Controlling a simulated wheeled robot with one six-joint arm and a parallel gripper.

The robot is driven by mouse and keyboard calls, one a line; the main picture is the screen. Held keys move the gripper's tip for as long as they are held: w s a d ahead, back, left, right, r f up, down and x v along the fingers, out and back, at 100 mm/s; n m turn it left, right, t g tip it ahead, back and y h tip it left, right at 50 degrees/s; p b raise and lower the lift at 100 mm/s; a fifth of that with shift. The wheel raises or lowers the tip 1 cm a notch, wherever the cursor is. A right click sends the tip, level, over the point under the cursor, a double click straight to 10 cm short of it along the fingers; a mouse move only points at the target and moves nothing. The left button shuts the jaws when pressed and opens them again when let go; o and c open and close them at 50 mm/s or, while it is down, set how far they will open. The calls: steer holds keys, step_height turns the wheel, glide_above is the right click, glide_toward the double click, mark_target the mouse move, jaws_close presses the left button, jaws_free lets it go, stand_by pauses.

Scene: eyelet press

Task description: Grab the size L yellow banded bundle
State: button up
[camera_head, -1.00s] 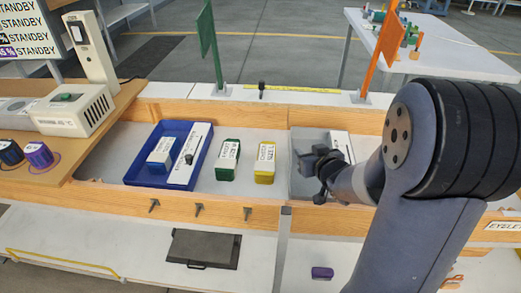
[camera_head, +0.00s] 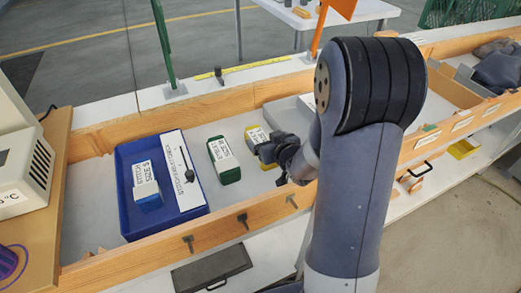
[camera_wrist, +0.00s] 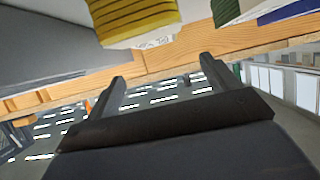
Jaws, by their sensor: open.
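The yellow banded bundle (camera_head: 251,133) lies in the wooden-edged trough, with a white label too small to read for size. My gripper (camera_head: 268,151) is beside its right side in the head view and partly covers it. In the wrist view the bundle's dark-striped yellow side (camera_wrist: 135,18) is at the top, beyond the two spread fingers. My gripper (camera_wrist: 163,68) is open with nothing between its fingers. I cannot tell whether a finger touches the bundle.
A green bundle (camera_head: 222,158) lies just left of the yellow one. Further left is a blue tray (camera_head: 127,196) holding a blue bundle (camera_head: 146,188) and a white labelled board (camera_head: 178,165). A grey tray (camera_head: 287,112) is close on the right. The wooden front rail (camera_head: 210,228) borders the trough.

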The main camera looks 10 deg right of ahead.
mark_target(257, 135)
steer(key=shift+f, duration=0.85)
steer(key=shift+w, duration=0.25)
steer(key=x, duration=0.6)
steer(key=shift+w+a+f+b, duration=0.1)
steer(key=shift+w+f+b, duration=0.05)
steer(key=shift+w+b, duration=0.2)
steer(key=shift+w, duration=0.1)
steer(key=shift+c, duration=0.5)
steer(key=c, duration=1.2)
